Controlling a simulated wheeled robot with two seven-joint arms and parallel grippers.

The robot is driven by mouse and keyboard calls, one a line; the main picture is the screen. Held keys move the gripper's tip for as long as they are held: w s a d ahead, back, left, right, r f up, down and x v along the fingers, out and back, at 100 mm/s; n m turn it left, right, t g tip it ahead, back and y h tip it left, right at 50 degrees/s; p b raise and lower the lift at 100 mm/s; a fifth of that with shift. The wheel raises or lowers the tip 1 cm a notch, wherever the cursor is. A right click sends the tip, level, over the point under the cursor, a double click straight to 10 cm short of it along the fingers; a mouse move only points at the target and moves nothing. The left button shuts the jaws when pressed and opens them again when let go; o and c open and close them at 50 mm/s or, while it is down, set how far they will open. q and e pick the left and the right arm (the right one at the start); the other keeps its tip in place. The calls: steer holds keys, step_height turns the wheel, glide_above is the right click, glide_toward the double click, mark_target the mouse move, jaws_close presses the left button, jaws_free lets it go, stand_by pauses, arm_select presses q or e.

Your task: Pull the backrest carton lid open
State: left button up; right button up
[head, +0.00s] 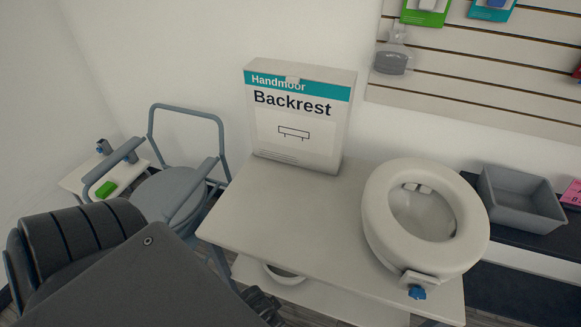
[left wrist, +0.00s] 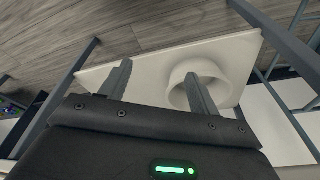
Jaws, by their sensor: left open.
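The backrest carton (head: 297,118) stands upright at the back of a white table (head: 290,215) in the head view, its teal band and printed front facing me. Its top (head: 305,72) looks flat and shut, with a small pale tab or notch (head: 292,79) at the front upper edge. My left arm fills the lower left of the head view, well below and in front of the carton. In the left wrist view my left gripper (left wrist: 160,82) is open and empty, its fingers apart above a white shelf. The carton does not show there. My right gripper is not in view.
A raised toilet seat (head: 377,215) with a blue knob sits on the table's right. A grey commode chair (head: 170,195) stands left of the table. A white round basin (head: 285,274) rests on the lower shelf. A grey bin (head: 520,198) is at the right. Table space before the carton is clear.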

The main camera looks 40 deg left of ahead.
arm_select(q)
steer(key=w+r+v, duration=0.1)
steer(key=w+v, duration=0.2)
steer(key=v, duration=0.8)
steer(key=w+a+r+t, duration=0.2)
steer(key=w, duration=0.3)
steer(key=w+a+r+n+t, duration=0.1)
steer(key=w+a+r+t, duration=0.1)
steer(key=w, duration=0.4)
steer(key=w+a+r+t+y+p, duration=0.1)
steer(key=w+a+r+t, duration=0.1)
steer(key=w, duration=0.4)
steer(key=shift+w+a+r+n+t, duration=0.15)
steer(key=shift+a+n+t, duration=0.2)
steer(key=shift+a, duration=0.4)
steer(key=w+a+r+t+y, duration=0.1)
steer(key=w+a+r+t, duration=0.35)
steer(key=w+r, duration=0.2)
steer(key=n+t+y, duration=0.4)
steer(key=t+y, duration=0.2)
steer(key=t, duration=0.1)
glide_toward(291, 81)
steer(key=p+x, duration=0.3)
steer(key=x, duration=0.6)
steer(key=shift+d, duration=0.1)
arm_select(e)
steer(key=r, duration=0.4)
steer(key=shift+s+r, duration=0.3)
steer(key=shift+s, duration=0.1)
